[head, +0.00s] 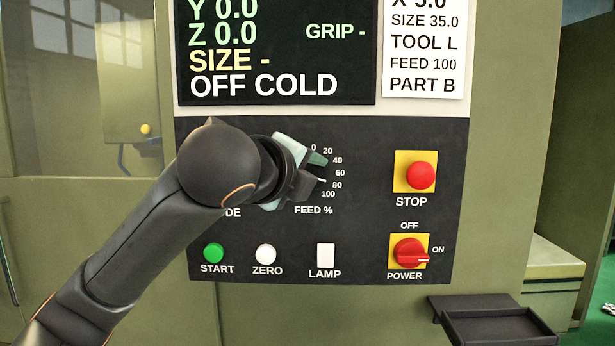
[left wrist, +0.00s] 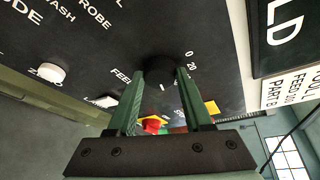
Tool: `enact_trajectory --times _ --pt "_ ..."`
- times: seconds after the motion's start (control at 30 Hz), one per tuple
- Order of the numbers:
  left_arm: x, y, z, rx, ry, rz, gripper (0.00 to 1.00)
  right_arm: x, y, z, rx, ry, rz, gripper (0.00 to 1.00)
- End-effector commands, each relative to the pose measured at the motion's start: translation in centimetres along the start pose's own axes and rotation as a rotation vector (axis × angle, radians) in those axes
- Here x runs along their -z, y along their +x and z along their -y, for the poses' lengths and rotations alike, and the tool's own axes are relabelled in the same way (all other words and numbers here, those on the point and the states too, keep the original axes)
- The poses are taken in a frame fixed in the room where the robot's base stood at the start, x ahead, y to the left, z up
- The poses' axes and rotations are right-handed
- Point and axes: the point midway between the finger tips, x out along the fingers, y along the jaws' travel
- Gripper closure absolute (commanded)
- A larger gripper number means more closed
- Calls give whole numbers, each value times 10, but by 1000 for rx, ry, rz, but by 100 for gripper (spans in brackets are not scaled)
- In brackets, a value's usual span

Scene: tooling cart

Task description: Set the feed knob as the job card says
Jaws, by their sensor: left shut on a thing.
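The feed knob (head: 307,186) is dark and sits on the black panel, partly hidden by my left gripper (head: 305,171). A short white mark at its edge points to about 80 on the FEED % scale, which runs from 0 to 100. My left gripper is shut on the knob. In the left wrist view the feed knob (left wrist: 157,69) is between the two green fingertips of my left gripper (left wrist: 158,82); the finger hides part of the scale. The job card (head: 423,60) reads FEED 100, SIZE 35.0, TOOL L and PART B. My right gripper is in neither view.
A red STOP button (head: 421,175) and a red POWER switch (head: 408,252) are right of the knob. START (head: 213,252), ZERO (head: 265,254) and LAMP (head: 325,256) buttons are below. The screen (head: 277,55) reads OFF COLD. A dark tray (head: 495,322) juts out at lower right.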

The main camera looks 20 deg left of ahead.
Motion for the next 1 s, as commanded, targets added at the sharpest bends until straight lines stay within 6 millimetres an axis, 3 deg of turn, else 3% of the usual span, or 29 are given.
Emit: enact_trajectory --times 0.6,1.0 --pt "3 1 4 -219 507 33 100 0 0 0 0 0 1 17" --pt "5 2 4 -293 676 44 100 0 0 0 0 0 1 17"
